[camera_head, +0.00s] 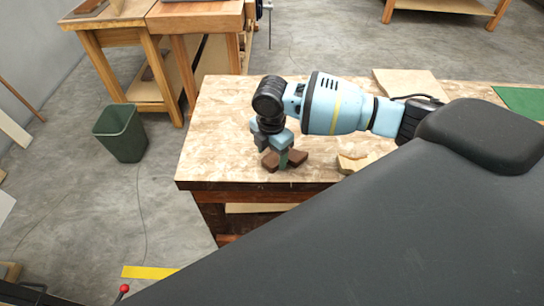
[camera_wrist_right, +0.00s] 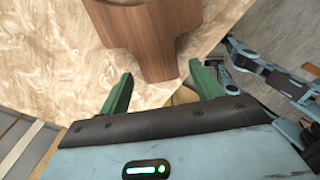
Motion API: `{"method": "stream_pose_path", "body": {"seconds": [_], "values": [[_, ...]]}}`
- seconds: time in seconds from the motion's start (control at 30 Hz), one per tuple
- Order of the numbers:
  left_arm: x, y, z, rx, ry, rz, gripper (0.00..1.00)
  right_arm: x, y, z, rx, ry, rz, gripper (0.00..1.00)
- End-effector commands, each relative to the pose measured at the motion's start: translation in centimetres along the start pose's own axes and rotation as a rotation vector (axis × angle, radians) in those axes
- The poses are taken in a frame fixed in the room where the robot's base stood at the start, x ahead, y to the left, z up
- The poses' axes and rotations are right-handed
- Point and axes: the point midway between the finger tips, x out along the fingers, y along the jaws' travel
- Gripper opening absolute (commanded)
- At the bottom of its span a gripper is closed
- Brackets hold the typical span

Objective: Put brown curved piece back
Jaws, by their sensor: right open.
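The brown curved piece (camera_wrist_right: 155,40) has a wood-grain surface and lies on the pale chipboard table top (camera_wrist_right: 50,40). In the head view, brown parts of it (camera_head: 297,158) show on both sides of my right gripper (camera_head: 283,160), near the table's front edge. In the right wrist view, my right gripper (camera_wrist_right: 162,71) is open. Its two green fingers stand apart on either side of the piece's narrower end. I cannot tell whether either finger touches it. My left gripper is not in view.
A light wooden piece (camera_head: 355,162) lies right of my right gripper, near the front edge. A flat board (camera_head: 410,83) and a green mat (camera_head: 520,100) lie farther right. The table's left part (camera_head: 215,130) is clear. A green bin (camera_head: 120,133) stands on the floor.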

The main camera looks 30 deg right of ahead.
Motion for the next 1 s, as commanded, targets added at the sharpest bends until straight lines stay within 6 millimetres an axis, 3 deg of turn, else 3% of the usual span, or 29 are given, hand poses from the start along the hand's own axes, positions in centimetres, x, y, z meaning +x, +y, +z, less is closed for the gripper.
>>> {"method": "stream_pose_path", "body": {"seconds": [0.3,0.5,0.7,1.0], "values": [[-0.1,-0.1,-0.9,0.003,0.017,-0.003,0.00,-6.7,0.1,0.1,0.001,-0.001,0.006,0.65],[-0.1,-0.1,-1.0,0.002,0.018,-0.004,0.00,-9.2,0.1,0.0,0.001,-0.001,0.003,0.65],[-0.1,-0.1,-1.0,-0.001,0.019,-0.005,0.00,-10.1,0.0,0.0,0.001,-0.001,0.001,0.65],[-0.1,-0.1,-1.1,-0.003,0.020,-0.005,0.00,-9.8,0.0,-0.2,0.003,0.005,0.003,0.65]]}}
